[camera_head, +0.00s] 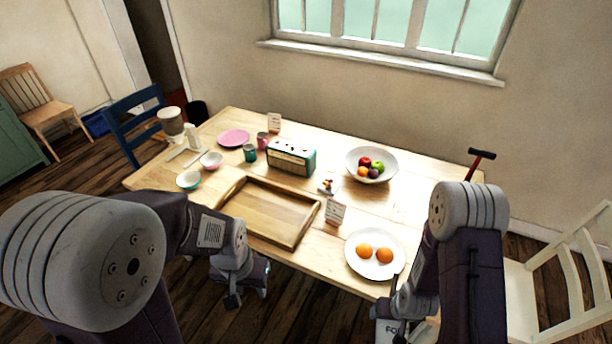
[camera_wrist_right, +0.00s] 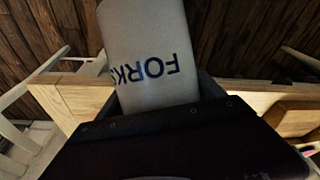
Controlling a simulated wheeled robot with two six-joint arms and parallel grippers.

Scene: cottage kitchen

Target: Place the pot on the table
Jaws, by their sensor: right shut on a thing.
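The pot (camera_wrist_right: 150,35) is pale grey-white with dark lettering that reads FORK. It fills the upper middle of the right wrist view, and its lower part is hidden by my gripper. In the head view a small part of the pot (camera_head: 386,328) shows at the bottom edge, in front of the table (camera_head: 330,272). My right gripper (camera_head: 402,326) is shut on the pot, beside the table's near edge. My left gripper (camera_head: 247,291) hangs in front of the near edge, fingers apart and empty.
A wooden tray (camera_head: 227,228), a plate with two oranges (camera_head: 352,259), a fruit bowl (camera_head: 390,167), a radio (camera_head: 291,158) and cards stand on the table. Cups, bowls and a pink plate (camera_head: 233,137) are at the left. A white chair (camera_head: 545,290) stands right. Bare tabletop shows around the fruit bowl.

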